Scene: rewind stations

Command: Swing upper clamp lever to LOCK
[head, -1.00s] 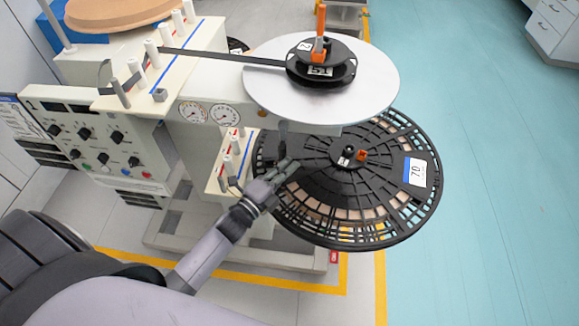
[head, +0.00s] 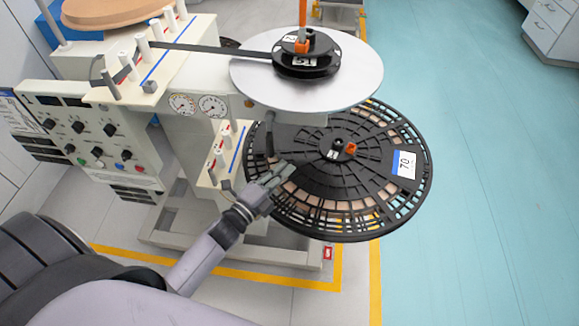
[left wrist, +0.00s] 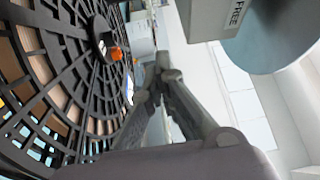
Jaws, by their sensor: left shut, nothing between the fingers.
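The upper clamp lever (head: 302,28) is orange and stands upright on the black hub of the upper reel (head: 300,62), above a silver disc (head: 350,78). A second orange lever (head: 350,148) sits at the centre of the large black lower reel (head: 395,205); it also shows in the left wrist view (left wrist: 116,53). My left gripper (head: 286,172) is shut and empty at the near left edge of the lower reel, well below and apart from the upper lever. Its fingers show in the left wrist view (left wrist: 162,75). My right gripper is out of view.
A block marked FREE (left wrist: 222,18) hangs close above my fingers in the left wrist view. The cream machine (head: 90,150) with dials and guide posts stands left. Dark tape (head: 215,48) runs to the upper reel. The teal floor (head: 490,200) at right is clear.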

